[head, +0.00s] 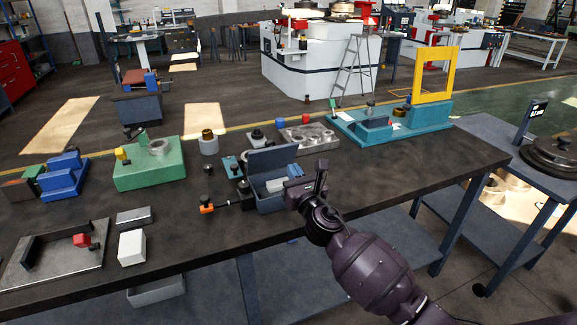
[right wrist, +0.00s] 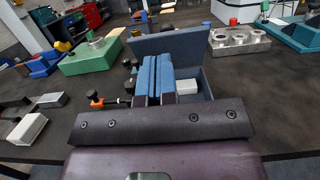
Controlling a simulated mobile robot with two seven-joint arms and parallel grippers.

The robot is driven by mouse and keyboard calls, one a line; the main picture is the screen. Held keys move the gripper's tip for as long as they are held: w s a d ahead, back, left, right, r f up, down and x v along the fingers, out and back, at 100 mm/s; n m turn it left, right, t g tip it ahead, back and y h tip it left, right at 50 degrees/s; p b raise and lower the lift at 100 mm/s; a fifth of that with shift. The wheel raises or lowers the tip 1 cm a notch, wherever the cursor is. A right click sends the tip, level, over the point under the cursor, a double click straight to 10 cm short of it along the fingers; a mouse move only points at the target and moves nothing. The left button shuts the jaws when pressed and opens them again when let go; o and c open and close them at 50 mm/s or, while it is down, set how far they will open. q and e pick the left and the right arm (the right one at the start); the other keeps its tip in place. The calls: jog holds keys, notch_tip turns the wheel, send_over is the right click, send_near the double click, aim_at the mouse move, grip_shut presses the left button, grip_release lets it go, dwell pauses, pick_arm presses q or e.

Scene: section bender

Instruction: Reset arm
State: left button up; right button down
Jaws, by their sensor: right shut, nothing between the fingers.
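My right gripper (head: 322,168) is above the dark workbench (head: 375,172), at the right side of an open blue box (head: 272,200). In the right wrist view its two fingers (right wrist: 155,62) lie together with nothing held between them, and they overlap the box in the picture. The box lid (right wrist: 188,48) stands up at the back. A light grey block (right wrist: 187,87) lies inside the box. Whether the gripper touches the box is hard to tell. My left gripper shows in neither view.
A green fixture (head: 150,172), blue stepped block (head: 63,178) and white block (head: 131,247) stand on the left. An orange-tipped clamp (head: 208,208) lies left of the box. A teal fixture with yellow frame (head: 432,75) stands back right. The bench's right part is clear.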

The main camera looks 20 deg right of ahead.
jog(key=shift+s, duration=0.2)
jog(key=shift+a, duration=0.1)
jog(key=s+d+f+m+g, duration=0.1)
jog(key=s+f+m+g, duration=0.2)
jog(key=s+f+m, duration=0.5)
jog(key=s+d+f+m+g, duration=0.2)
jog(key=s+f+m, duration=0.6)
jog(key=s+m, duration=0.5)
jog(key=s+d+f+m+g+h, duration=0.1)
jog(key=s+f+m+g, duration=0.2)
jog(key=s+f+m, duration=0.6)
jog(key=s+m, duration=0.2)
jog(key=m, duration=0.3)
jog(key=shift+s+d+g, duration=0.25)
jog(key=shift+d+g, duration=0.05)
